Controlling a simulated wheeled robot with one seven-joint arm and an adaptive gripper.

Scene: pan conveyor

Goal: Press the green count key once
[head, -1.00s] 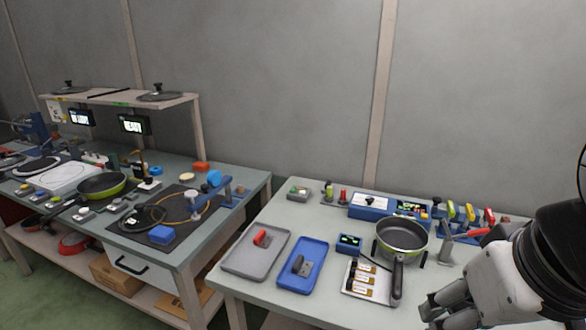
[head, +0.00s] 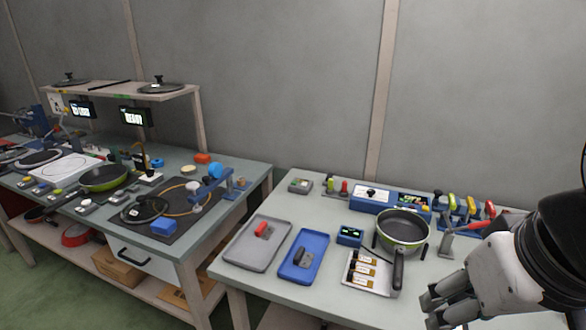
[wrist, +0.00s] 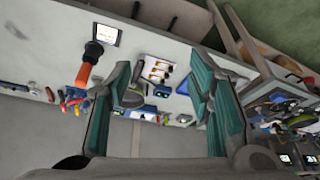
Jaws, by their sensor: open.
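No label reading "count" is legible. My gripper (head: 432,303) is at the right front of the head view, open and empty, well apart from both boxes. The wrist view shows its two teal fingers (wrist: 162,65) spread, with the table's things beyond them.
A green pan (head: 403,243) stands by a tray of labelled packs (head: 360,284). A grey tray (head: 240,262) and blue tray (head: 290,272) lie left. A blue console (head: 372,199) and coloured handles (head: 470,206) line the back.

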